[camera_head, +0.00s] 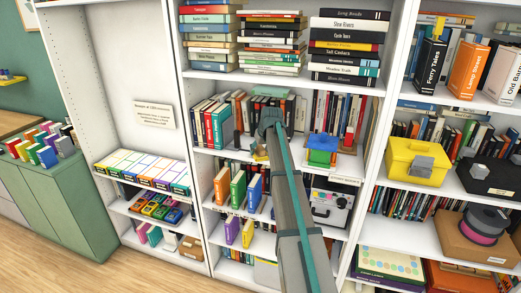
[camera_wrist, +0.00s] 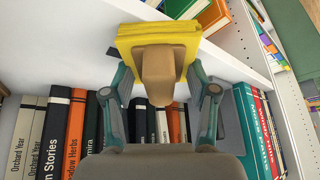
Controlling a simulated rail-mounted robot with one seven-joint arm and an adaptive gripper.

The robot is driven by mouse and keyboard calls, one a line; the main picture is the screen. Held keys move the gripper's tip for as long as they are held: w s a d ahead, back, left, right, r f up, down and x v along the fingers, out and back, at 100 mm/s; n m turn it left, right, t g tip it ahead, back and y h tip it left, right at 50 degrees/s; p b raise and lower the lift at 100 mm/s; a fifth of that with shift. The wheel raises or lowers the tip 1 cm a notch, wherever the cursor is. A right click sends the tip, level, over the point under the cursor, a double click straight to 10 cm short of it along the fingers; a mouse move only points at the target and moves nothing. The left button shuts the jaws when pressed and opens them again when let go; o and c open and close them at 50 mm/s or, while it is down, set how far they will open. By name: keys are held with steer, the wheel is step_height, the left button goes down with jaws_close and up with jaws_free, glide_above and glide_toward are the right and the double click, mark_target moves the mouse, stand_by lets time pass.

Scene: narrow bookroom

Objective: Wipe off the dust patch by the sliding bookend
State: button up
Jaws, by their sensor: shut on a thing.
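My gripper (camera_wrist: 158,82) is shut on the tan handle (camera_wrist: 158,62) of a wiper with a yellow pad (camera_wrist: 130,38); one teal finger sits on each side of the handle. In the head view my gripper (camera_head: 263,138) is at the front of the middle bay's book shelf, and my arm hides part of that shelf. A dark grey plate, seemingly the sliding bookend (camera_wrist: 228,124), stands beside a green book in the wrist view; it also shows in the head view (camera_head: 237,139). I cannot make out the dust patch.
Upright books (camera_wrist: 75,125) line the shelf, with red and green ones (camera_head: 210,127) at the left end. A blue and green box (camera_head: 321,150) stands right of my arm. Orange, green and blue books (camera_head: 238,188) stand on the shelf below. The white shelf edge (camera_wrist: 75,48) is near the pad.

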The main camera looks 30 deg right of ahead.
steer(key=shift+s+a, duration=0.2)
steer(key=shift+a, duration=0.05)
steer(key=shift+w+d, duration=0.85)
steer(key=shift+d, duration=0.05)
steer(key=shift+s+a, duration=0.1)
steer(key=shift+s+a+f, duration=0.1)
steer(key=shift+s+a, duration=0.7)
steer(key=shift+w+d, duration=0.9)
steer(key=shift+s+a, duration=0.85)
steer(key=shift+a, duration=0.05)
steer(key=shift+w+d, duration=0.45)
